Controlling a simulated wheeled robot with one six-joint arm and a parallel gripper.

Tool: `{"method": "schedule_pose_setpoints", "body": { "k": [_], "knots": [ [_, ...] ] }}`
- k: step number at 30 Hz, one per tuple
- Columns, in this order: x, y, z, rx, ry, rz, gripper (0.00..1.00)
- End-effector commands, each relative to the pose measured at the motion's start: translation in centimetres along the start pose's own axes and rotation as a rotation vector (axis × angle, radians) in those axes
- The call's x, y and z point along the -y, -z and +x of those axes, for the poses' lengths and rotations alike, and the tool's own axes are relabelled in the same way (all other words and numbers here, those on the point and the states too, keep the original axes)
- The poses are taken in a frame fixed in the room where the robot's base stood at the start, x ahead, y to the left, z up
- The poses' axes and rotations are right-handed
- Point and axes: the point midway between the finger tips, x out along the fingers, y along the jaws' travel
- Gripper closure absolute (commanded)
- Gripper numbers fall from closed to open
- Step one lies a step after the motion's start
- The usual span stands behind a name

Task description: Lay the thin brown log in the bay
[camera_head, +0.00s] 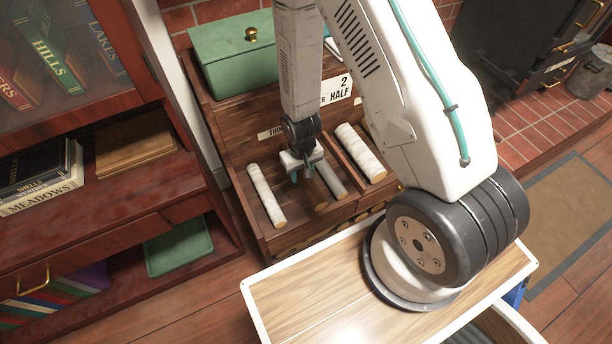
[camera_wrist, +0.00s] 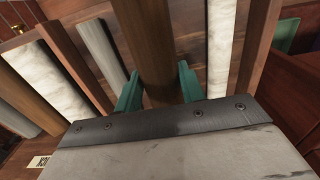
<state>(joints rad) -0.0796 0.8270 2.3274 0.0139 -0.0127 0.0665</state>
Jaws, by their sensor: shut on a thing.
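The thin brown log (camera_head: 316,193) is in the left bay (camera_head: 261,222) of the wooden rack, between a thin white birch log (camera_head: 266,195) and a thin grey log (camera_head: 330,181). My gripper (camera_head: 300,174) points down over its far part and is shut on it. In the wrist view, the teal fingers of my gripper (camera_wrist: 159,88) stand on both sides of the brown log (camera_wrist: 152,45). The white log (camera_wrist: 219,55) is to its right and the grey log (camera_wrist: 101,45) to its left there. I cannot tell whether the brown log touches the rack's floor.
A divider (camera_head: 347,172) separates the left bay from a thick birch log (camera_head: 360,152). A red-brown bookcase (camera_head: 110,219) stands at the left. My arm hides part of the rack's right side.

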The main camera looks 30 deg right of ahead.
Motion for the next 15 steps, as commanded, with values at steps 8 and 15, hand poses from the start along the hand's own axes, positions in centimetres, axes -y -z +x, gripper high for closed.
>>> {"method": "schedule_pose_setpoints", "body": {
  "k": [8,15],
  "knots": [
    [0.0,2.7,1.1,-0.002,0.0,-0.001,0.91],
    [0.0,4.9,2.0,-0.002,0.0,-0.001,0.91]
  ]
}}
